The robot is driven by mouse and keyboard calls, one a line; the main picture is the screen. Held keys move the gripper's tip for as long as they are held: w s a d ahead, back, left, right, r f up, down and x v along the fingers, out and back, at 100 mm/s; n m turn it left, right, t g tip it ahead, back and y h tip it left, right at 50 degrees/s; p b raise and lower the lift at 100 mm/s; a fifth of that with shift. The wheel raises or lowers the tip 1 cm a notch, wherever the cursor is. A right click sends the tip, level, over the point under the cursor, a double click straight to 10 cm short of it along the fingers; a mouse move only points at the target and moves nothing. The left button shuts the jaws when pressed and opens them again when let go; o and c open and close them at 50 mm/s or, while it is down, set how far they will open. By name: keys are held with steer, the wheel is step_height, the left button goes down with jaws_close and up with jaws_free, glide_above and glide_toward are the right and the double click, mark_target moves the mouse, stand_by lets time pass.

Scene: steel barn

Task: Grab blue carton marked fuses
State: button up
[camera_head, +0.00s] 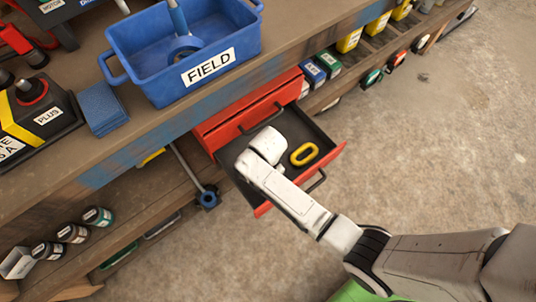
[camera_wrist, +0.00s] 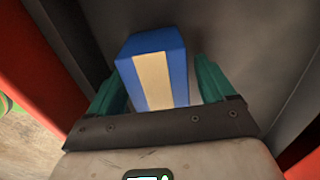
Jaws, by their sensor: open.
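A blue carton (camera_wrist: 176,62) with a cream stripe lies in the open red drawer in the wrist view. No lettering shows on the face I see. My gripper (camera_wrist: 158,78) is open, with one green finger on each side of the carton's near part. I cannot tell whether the fingers touch it. In the head view my wrist (camera_head: 268,145) reaches down into the drawer and hides the carton and the fingers.
The drawer's red front (camera_head: 328,163) and side walls stand close around my wrist. A yellow ring (camera_head: 304,154) lies in the drawer. The workbench above holds a blue bin marked FIELD (camera_head: 228,62). Small blue and green boxes (camera_head: 312,73) stand on the shelf to the right.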

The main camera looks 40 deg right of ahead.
steer(key=c, duration=1.1)
steer(key=shift+r, duration=0.1)
